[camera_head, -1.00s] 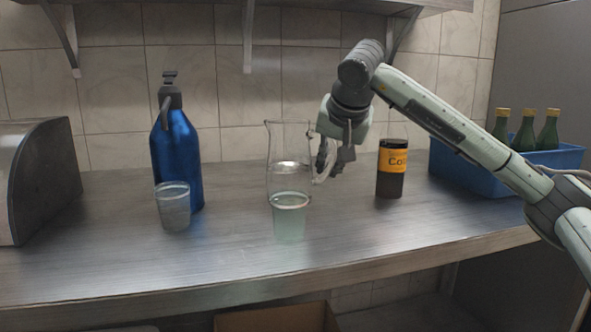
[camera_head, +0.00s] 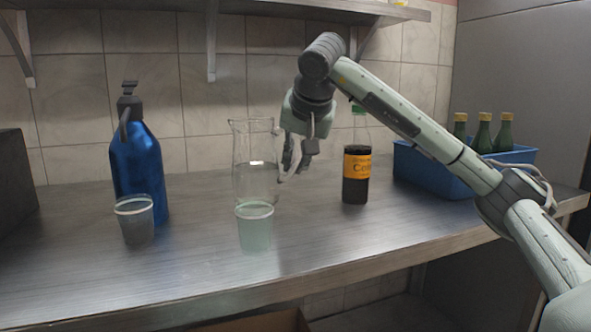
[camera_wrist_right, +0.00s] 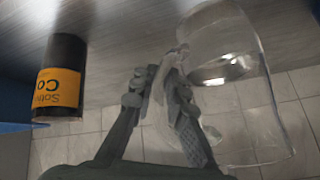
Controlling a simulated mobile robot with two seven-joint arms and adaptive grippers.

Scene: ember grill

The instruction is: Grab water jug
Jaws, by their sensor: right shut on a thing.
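The water jug (camera_head: 254,150) is clear glass and stands upright on the metal counter, behind a clear cup (camera_head: 254,236) that hides part of its base. Its handle is on the right side. My right gripper (camera_head: 291,172) is at that side, shut on the handle. In the right wrist view, the fingers (camera_wrist_right: 162,88) close around the handle, and the jug's glass body (camera_wrist_right: 250,105) is on the right. I cannot tell whether the base touches the counter. My left gripper is not in view.
A dark bottle with an orange label (camera_head: 356,178) stands right of my gripper. A blue crate (camera_head: 408,168) with green bottles is farther right. A blue flask (camera_head: 137,170) and another cup (camera_head: 135,221) stand left. A shelf (camera_head: 270,7) hangs above.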

